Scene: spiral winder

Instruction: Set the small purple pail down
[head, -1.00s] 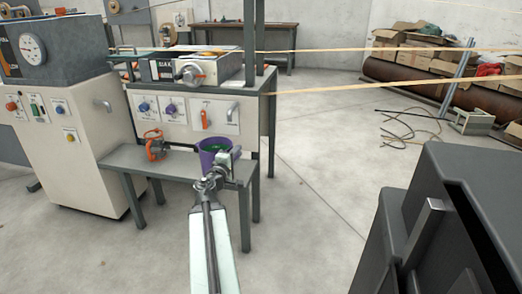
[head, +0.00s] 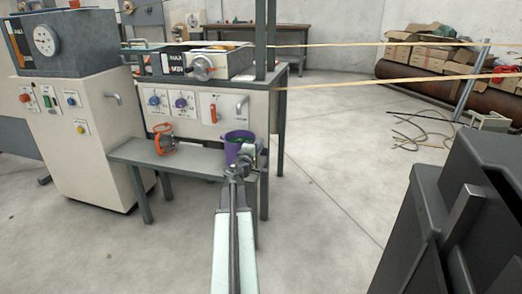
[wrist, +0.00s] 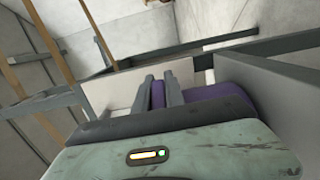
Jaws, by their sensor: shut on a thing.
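The small purple pail (head: 232,148) is at the right end of the low grey bench (head: 190,163) in the head view. Something green shows inside its rim. My gripper (head: 249,151) is shut on the near right side of the pail. In the wrist view the two fingers (wrist: 160,90) pinch a strip of the purple pail wall (wrist: 205,93), and the rest of the pail is partly hidden behind my wrist. The pail looks about upright. I cannot tell whether its base touches the bench, since my arm covers that part.
An orange-and-grey lantern-like object (head: 165,139) stands on the bench to the left. The control cabinet (head: 200,108) with knobs and handles rises close behind the bench. A dark grey case (head: 470,200) fills the right foreground. Open floor (head: 335,170) lies between.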

